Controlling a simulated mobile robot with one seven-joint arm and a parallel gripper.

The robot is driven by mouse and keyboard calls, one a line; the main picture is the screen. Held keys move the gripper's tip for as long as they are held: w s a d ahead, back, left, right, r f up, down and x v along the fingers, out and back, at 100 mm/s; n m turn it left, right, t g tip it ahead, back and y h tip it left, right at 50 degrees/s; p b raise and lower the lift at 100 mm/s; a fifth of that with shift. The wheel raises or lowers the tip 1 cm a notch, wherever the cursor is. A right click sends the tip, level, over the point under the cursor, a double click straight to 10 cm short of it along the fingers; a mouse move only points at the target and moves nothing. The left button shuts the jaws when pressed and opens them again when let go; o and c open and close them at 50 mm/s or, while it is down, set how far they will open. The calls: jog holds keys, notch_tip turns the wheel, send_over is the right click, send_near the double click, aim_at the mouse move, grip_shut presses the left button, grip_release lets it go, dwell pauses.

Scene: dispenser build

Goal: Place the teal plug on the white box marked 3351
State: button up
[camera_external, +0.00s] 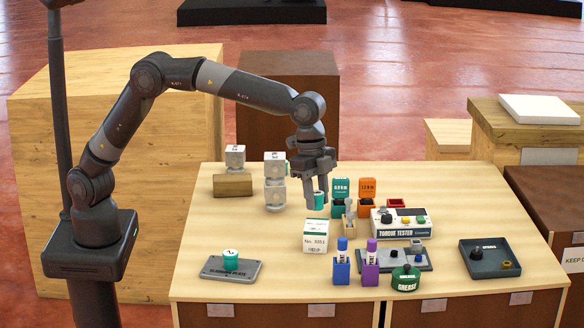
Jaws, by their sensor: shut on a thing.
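My gripper (318,194) points down above the middle of the table, shut on the teal plug (321,202). The plug is partly hidden by the fingers. The white box (315,238), marked "No. 3351" with a green-edged top, stands on the table just below and in front of the plug in the picture. The plug appears above the box's far edge; I cannot tell the exact gap.
Teal (340,189) and orange (367,189) open boxes, a torque tester (403,226) and purple-and-blue holders crowd the right. The left front is mostly clear around a grey plate (214,271).

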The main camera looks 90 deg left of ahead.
jog(key=shift+f, duration=2.05)
jog(key=shift+f, duration=0.1)
jog(key=o, duration=1)
jog(key=shift+f, duration=0.1)
